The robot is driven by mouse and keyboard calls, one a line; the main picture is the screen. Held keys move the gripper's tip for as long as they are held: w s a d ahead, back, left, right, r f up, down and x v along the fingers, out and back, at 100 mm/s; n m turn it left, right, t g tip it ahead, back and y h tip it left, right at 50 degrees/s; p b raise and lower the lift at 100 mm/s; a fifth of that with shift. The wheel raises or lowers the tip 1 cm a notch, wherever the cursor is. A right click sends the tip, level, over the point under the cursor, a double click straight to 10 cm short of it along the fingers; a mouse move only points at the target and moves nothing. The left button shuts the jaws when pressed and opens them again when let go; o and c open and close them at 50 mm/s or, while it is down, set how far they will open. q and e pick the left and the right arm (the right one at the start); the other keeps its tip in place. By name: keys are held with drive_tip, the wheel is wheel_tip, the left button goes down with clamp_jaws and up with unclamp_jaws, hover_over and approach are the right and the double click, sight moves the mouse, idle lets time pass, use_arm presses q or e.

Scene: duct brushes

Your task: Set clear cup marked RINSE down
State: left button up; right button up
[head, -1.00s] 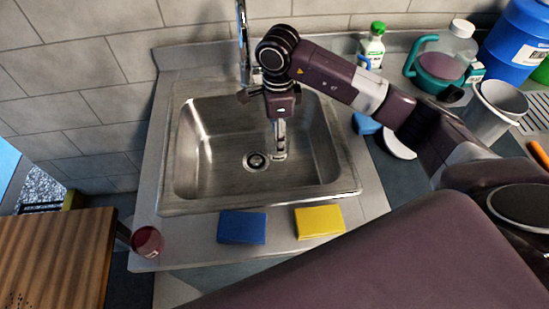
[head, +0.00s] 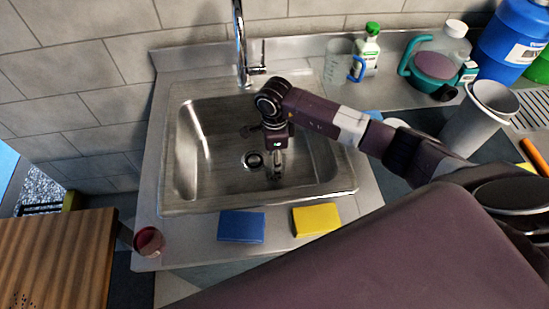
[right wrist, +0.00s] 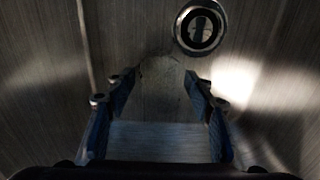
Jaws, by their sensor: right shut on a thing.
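My right gripper (head: 276,172) points down inside the steel sink basin, to the right of the drain. In the right wrist view, its two fingers (right wrist: 162,100) are apart, on either side of a faint see-through shape, the clear cup (right wrist: 162,78), and shut on it. The basin floor shows through the cup. I cannot read a RINSE mark, and the cup is hard to make out in the head view. I cannot tell if it touches the basin floor. My left gripper is not in view.
The sink (head: 200,150) has a drain (head: 253,160) and a tall faucet (head: 241,45). Blue (head: 241,226) and yellow (head: 316,219) sponges and a red cup (head: 148,241) line the front ledge. A clear jug (head: 338,58), bottle (head: 366,50) and grey bin (head: 478,118) stand right.

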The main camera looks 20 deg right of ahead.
drive_tip(key=shift+f, duration=0.1)
drive_tip(key=o, duration=1.1)
drive_tip(key=shift+o, duration=0.2)
drive_tip(key=shift+r, duration=0.2)
drive_tip(key=shift+w+r, duration=0.1)
drive_tip(key=shift+r, duration=0.25)
wheel_tip(320, 180, up, 11)
drive_tip(key=b, duration=0.2)
drive_tip(key=shift+b, duration=0.3)
drive_tip(key=shift+r, duration=0.1)
